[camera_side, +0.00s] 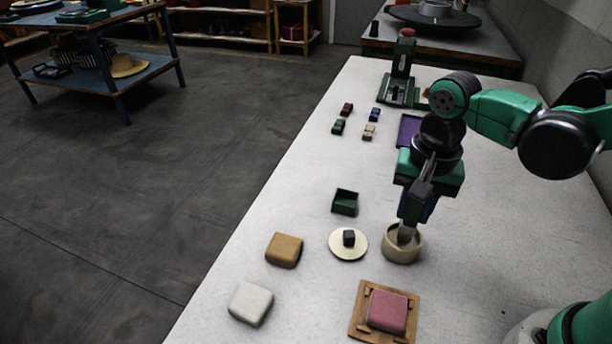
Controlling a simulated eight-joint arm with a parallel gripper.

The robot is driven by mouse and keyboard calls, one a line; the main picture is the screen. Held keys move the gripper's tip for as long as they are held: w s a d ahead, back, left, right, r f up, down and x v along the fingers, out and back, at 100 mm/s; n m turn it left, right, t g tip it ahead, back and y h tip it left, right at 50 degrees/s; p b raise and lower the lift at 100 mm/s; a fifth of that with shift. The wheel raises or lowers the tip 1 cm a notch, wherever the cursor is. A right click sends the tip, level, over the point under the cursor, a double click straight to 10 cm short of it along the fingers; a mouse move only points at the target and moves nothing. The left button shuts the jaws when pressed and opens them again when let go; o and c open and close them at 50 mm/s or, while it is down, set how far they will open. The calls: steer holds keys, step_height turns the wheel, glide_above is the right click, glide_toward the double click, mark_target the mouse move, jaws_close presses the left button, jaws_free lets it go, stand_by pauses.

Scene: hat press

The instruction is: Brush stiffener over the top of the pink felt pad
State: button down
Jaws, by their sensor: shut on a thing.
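The pink felt pad (387,311) sits on a wooden board (358,325) at the bottom of the view. A round beige pot (401,254) stands behind it. My gripper (412,207) points down over the pot and is shut on a brush (406,232). The brush's pale lower end reaches into the pot's mouth. Its tip and the pot's contents are hidden, so I cannot tell whether it touches them. My gripper is behind the pink pad and well apart from it.
A pale disc (340,250) with a dark knob lies left of the pot. A tan pad (284,250), a white pad (251,303) and a green tray (345,202) lie further left. Several small blocks, a purple tray (408,130) and a green press (400,80) stand farther back.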

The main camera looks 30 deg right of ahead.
steer(key=shift+f, duration=0.6)
stand_by(1.2)
steer(key=shift+r, duration=3.5)
